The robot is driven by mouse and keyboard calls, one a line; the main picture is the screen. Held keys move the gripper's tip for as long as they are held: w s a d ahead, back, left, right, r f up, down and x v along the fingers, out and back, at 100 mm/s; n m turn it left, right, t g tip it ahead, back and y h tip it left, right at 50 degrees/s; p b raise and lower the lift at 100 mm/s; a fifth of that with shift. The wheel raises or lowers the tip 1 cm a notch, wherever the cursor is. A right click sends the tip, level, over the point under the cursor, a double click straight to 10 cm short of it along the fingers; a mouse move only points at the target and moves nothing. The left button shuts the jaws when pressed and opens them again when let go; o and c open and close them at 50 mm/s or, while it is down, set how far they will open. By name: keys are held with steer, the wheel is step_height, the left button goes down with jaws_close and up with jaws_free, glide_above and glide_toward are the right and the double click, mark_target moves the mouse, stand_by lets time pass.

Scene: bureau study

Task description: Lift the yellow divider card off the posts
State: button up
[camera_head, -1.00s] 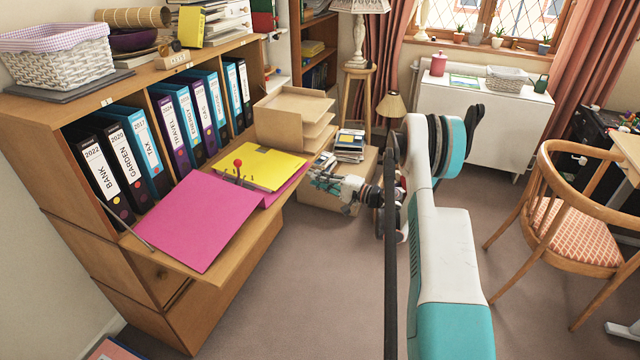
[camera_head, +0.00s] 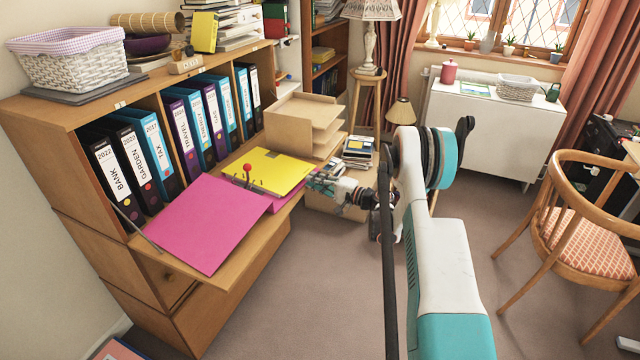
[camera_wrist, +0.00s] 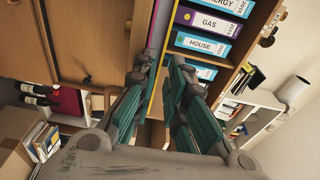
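The yellow divider card (camera_head: 275,170) lies on the right part of an open pink lever binder (camera_head: 208,222) on the fold-down shelf. A red-knobbed lever (camera_head: 247,168) stands at its left side; the posts are too small to make out. My gripper (camera_head: 318,182) is at the card's right edge. In the wrist view my gripper (camera_wrist: 157,66) has its teal fingers parted. The card's edge shows as a thin yellow strip (camera_wrist: 154,92) running between them, with a gap visible at the fingers. I see no clear contact with the card.
Upright labelled binders (camera_head: 160,150) stand in the cabinet behind the pink binder. A wooden letter tray (camera_head: 300,125) stands close behind the card. A box with stacked books (camera_head: 358,148) is beyond my gripper. A wooden chair (camera_head: 580,235) stands right. The carpet in front is clear.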

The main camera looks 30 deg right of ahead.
mark_target(304, 176)
steer(key=shift+x, duration=1.75)
steer(key=shift+w+a, duration=0.3)
steer(key=shift+w, duration=0.3)
jaws_close()
steer(key=shift+r, duration=0.5)
steer(key=shift+t, duration=0.3)
stand_by(0.4)
steer(key=shift+s, duration=0.3)
stand_by(0.4)
steer(key=shift+w+r, duration=0.15)
steer(key=shift+r, duration=0.75)
stand_by(2.5)
